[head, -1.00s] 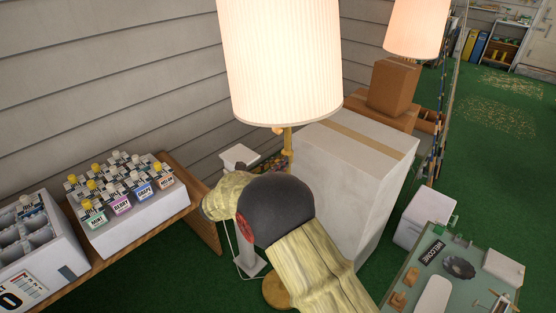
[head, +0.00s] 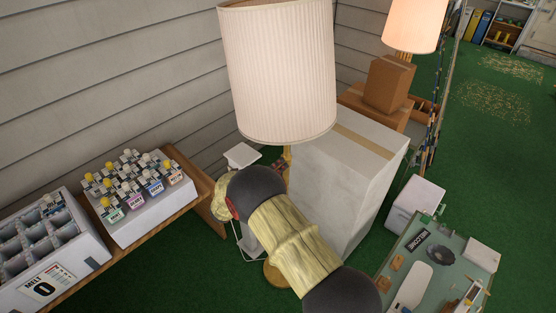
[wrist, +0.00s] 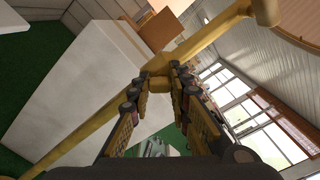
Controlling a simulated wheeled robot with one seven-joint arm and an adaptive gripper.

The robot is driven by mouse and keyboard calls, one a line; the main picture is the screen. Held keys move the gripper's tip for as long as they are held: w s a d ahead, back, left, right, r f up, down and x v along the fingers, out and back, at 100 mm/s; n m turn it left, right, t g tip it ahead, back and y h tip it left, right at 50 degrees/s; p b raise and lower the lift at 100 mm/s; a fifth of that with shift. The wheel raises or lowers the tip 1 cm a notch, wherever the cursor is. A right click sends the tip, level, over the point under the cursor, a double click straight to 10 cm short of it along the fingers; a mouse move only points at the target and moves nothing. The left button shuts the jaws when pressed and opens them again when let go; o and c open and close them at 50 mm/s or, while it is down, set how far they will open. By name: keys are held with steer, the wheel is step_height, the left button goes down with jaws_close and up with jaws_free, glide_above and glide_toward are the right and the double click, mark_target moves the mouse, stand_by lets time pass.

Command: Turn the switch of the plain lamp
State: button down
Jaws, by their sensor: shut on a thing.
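The near floor lamp has a pleated white shade (head: 277,75), now dark, and a brass-coloured pole with a round base (head: 274,272). In the wrist view its yellow pole (wrist: 100,118) runs diagonally across the picture. My gripper (wrist: 160,92) is at the pole, its two fingers closed in on a small yellow switch (wrist: 158,84) on the pole. The fingertips partly hide the switch. In the head view my arm covers the gripper and most of the pole. A second lamp (head: 415,25) at the back right is lit.
A large white box (head: 345,190) stands just right of the lamp, with a brown carton (head: 388,84) behind it. A wooden bench (head: 205,200) with bottles (head: 135,180) is at left. A green-topped table (head: 425,235) is at lower right.

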steer(key=n+p, duration=0.3)
steer(key=n, duration=0.1)
steer(key=shift+r, duration=0.15)
steer(key=shift+n+p, duration=1)
steer(key=shift+n, duration=0.7)
steer(key=c, duration=1.6)
jaws_free()
steer(key=shift+f, duration=0.2)
steer(key=shift+c, duration=0.2)
steer(key=v, duration=1.2)
